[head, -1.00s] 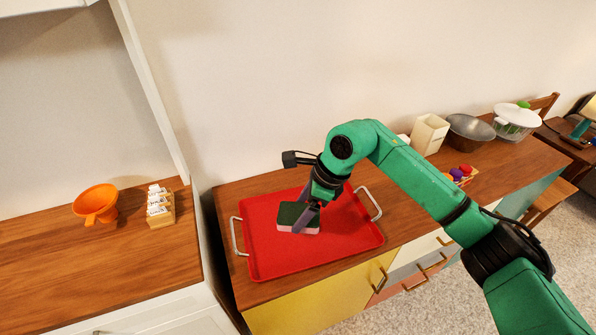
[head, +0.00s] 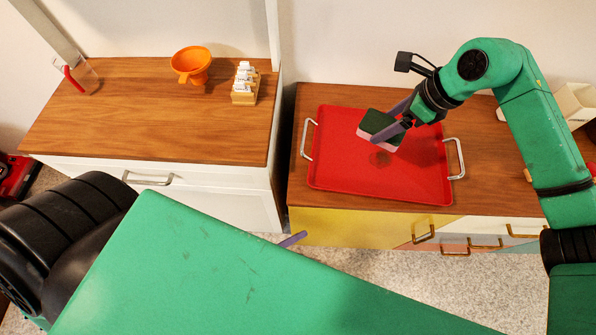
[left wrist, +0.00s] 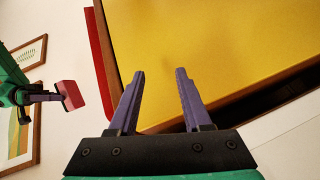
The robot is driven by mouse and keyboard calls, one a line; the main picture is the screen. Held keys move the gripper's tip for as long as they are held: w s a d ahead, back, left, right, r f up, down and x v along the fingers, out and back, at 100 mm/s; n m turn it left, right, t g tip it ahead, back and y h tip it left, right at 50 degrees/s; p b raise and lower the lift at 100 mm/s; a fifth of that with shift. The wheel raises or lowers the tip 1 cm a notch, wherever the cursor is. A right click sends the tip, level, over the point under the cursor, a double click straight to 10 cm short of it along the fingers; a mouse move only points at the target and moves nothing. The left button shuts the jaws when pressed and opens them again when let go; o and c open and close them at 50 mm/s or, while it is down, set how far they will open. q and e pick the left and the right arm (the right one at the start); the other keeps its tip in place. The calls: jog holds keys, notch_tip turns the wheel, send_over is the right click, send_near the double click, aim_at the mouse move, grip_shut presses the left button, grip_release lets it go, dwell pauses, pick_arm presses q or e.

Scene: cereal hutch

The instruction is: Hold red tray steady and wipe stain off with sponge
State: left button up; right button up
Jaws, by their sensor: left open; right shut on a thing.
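The red tray (head: 335,165) lies flat on the wooden counter, a metal handle at each end. My right gripper (head: 392,127) is shut on the sponge (head: 378,121), dark green above and pink below. In the left wrist view the sponge (left wrist: 72,95) is apart from the tray edge (left wrist: 99,60), held above it. My left gripper (left wrist: 160,75) is open and empty, facing the yellow cabinet front. In the head view my left arm hides most of it; a purple finger shows below the tray.
The yellow cabinet front (head: 350,225) is below the tray, with drawer handles to its right. The left counter (head: 150,115) carries an orange funnel-like bowl (head: 191,65), a small rack of white packets (head: 245,85) and a red-handled jug (head: 78,77). A cream container (head: 575,103) stands right.

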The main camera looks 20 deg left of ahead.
aim_at(307, 123)
pick_arm(q)
notch_tip(307, 123, up, 9)
jog(key=d+n+t, duration=0.3)
jog(key=n+t, duration=0.1)
jog(key=n, duration=0.3)
jog(key=w+a+r+n+y, duration=0.2)
jog(key=w+n+y, duration=0.2)
jog(key=n, duration=0.3)
jog(key=w+a+r+n+t+y, duration=0.1)
jog(key=w+n+y, duration=0.3)
jog(key=n, duration=0.4)
jog(key=w+a+r+n+y, duration=0.2)
jog(key=w+a+n+y, duration=0.1)
jog(key=n, duration=0.5)
jog(key=shift+w+a+r+t+y, duration=0.2)
jog(key=shift+w+y, duration=0.15)
jog(key=shift+y, duration=0.2)
jog(key=shift+w+a+r+t+y, duration=0.15)
jog(key=shift+w+y, duration=0.15)
jog(key=shift+y, duration=0.25)
jog(key=shift+w+a+n, duration=0.25)
jog(key=shift+n, duration=0.15)
jog(key=x, duration=1.1)
jog(key=shift+w+a+f, duration=0.2)
jog(key=shift+w, duration=0.1)
grip_shut()
jog(key=shift+s+d+f, duration=0.1)
jog(key=shift+s+f, duration=0.05)
jog(key=shift+f, duration=0.15)
